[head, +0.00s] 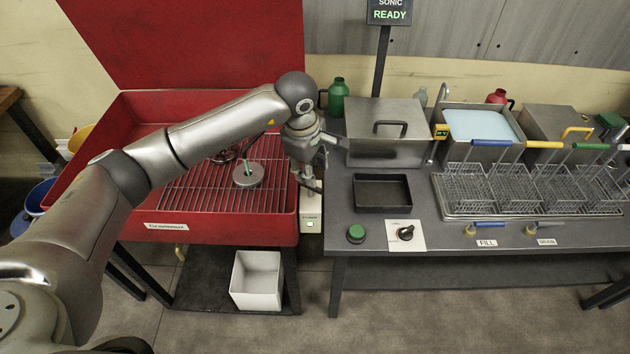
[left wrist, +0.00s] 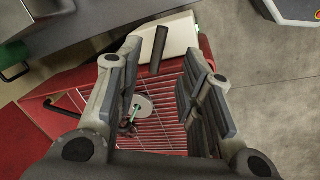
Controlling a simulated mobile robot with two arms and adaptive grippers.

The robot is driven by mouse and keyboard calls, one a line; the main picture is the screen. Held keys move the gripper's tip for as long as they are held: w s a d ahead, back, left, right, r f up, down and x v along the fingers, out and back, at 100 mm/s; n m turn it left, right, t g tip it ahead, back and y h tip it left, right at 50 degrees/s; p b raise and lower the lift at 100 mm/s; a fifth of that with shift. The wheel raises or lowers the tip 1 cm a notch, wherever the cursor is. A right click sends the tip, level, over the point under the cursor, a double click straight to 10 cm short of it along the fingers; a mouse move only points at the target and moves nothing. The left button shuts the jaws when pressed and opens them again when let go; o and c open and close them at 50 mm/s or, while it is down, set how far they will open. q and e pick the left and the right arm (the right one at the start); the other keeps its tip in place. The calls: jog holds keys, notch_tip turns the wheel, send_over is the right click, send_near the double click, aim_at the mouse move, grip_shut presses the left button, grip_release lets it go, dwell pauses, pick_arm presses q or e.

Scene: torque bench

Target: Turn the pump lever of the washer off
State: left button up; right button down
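The washer is the red basin (head: 200,232) with a wire grate (head: 225,200) at the left. A white pump box (head: 310,220) sits at its right edge; the box also shows in the left wrist view (left wrist: 180,38). A dark lever (left wrist: 156,50) stands out from the box in that view. In the head view I cannot make the lever out behind my gripper. My left gripper (head: 321,165) is above the box, fingers apart and empty. In the left wrist view the lever is beyond the gap between the fingertips (left wrist: 166,72), apparently not touched. My right gripper is not in view.
The grey bench (head: 400,270) stands close right of the washer, with a lidded tank (head: 385,135), a black tray (head: 382,192), a green button (head: 356,233) and a black knob (head: 405,233). A round grey part (head: 248,175) lies on the grate. A white bin (head: 256,280) is below.

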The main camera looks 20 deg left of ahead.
aim_at(315, 189)
pick_arm(q)
jog(key=f, duration=0.2)
jog(key=f+p, duration=0.1)
jog(key=f, duration=0.1)
jog(key=w+f, duration=0.1)
jog(key=shift+d+f, duration=0.2)
jog(key=shift+f, duration=0.2)
jog(key=shift+w+f+p, duration=0.2)
jog(key=shift+f+p, duration=0.15)
jog(key=shift+f, duration=0.4)
jog(key=shift+c, duration=0.5)
grip_shut()
